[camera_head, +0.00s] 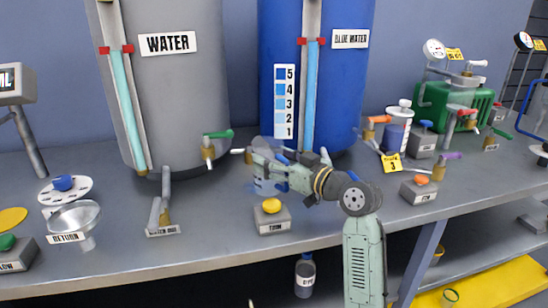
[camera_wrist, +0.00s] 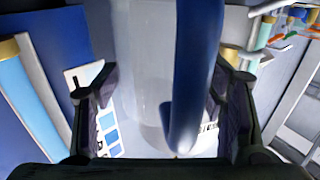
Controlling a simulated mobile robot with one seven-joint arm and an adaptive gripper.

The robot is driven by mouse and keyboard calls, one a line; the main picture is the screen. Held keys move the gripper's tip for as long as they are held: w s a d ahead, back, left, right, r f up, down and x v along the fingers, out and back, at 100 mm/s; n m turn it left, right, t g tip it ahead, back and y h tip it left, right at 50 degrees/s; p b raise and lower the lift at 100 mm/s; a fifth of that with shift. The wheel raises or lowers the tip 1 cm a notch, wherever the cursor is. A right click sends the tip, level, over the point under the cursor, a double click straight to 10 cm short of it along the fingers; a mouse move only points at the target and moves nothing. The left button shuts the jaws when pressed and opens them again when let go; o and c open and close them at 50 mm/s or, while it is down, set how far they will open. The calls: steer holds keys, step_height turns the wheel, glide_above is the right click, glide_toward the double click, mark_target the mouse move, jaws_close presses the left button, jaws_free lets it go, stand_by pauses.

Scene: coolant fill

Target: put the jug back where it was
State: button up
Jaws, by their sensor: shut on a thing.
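A clear jug (camera_head: 264,184) with a blue handle (camera_wrist: 192,75) is in front of the blue tank's lower left side, behind the yellow-button box. In the head view my gripper (camera_head: 272,160) reaches it from the right and partly hides it. In the wrist view the clear jug body (camera_wrist: 143,50) and handle fill the space between my two dark fingers (camera_wrist: 163,88). My gripper is shut on the jug. The jug looks upright, but I cannot tell whether its base touches the bench.
The grey WATER tank (camera_head: 185,85) and the BLUE WATER tank (camera_head: 270,50) stand behind. A green-handled tap (camera_head: 210,148) is left of the jug. The yellow-button box (camera_head: 271,217) is in front, and an orange-button box (camera_head: 420,189) is to the right. Bare bench (camera_head: 215,215) lies front left.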

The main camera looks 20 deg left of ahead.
steer(key=shift+f, duration=0.1)
steer(key=o, duration=1.8)
steer(key=shift+r, duration=0.2)
steer(key=b+v, duration=0.2)
steer(key=v, duration=1)
